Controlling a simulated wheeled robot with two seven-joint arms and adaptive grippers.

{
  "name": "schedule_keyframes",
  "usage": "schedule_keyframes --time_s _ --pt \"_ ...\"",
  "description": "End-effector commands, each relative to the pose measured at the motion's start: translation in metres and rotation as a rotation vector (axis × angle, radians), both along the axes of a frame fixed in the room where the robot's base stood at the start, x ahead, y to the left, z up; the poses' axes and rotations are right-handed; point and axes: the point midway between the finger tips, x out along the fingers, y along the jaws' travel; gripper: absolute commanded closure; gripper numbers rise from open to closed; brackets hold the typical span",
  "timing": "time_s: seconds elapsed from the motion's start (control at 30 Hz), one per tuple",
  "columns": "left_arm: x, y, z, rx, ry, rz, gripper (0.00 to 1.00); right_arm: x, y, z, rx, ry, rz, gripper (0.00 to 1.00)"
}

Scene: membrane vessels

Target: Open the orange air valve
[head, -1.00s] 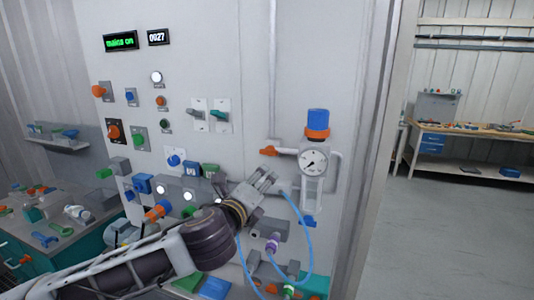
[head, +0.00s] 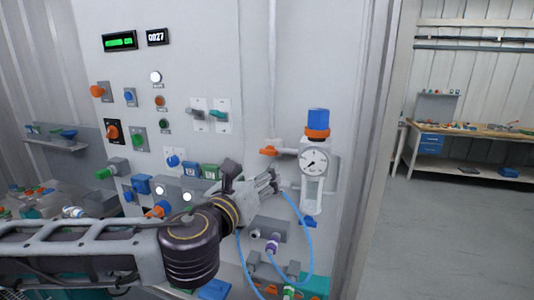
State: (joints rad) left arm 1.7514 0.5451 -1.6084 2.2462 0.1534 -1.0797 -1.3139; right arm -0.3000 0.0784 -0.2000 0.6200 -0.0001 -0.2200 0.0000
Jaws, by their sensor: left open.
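The orange air valve handle (head: 268,151) sits on a pipe on the grey panel, left of the pressure gauge (head: 314,160). The handle lies roughly sideways along the short pipe to the gauge unit. My left gripper (head: 272,182) is a little below the handle in the picture, with its fingers pointing right. It is open, with nothing visible between the fingers, and appears apart from the handle. My right gripper is not in view.
A regulator with a blue knob (head: 318,119) stands above the gauge. A blue hose (head: 311,240) loops below the gripper. Several buttons and switches cover the panel to the left. A workbench (head: 470,140) stands far right beyond open floor.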

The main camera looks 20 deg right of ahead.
Motion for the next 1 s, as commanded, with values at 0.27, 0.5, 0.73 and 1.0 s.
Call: schedule_keyframes --time_s 0.27,0.5,0.73,1.0 --pt "-0.006 0.013 0.01 0.13 -0.113 0.013 0.32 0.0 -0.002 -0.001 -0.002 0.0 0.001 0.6" --pt "-0.007 0.016 0.011 0.161 -0.138 0.018 0.32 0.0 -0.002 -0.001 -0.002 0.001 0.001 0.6" --pt "-0.007 0.016 0.011 0.161 -0.137 0.018 0.32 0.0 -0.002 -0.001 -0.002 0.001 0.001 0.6" --pt "-0.003 0.013 0.011 0.161 -0.137 0.018 0.32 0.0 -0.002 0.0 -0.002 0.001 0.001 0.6"
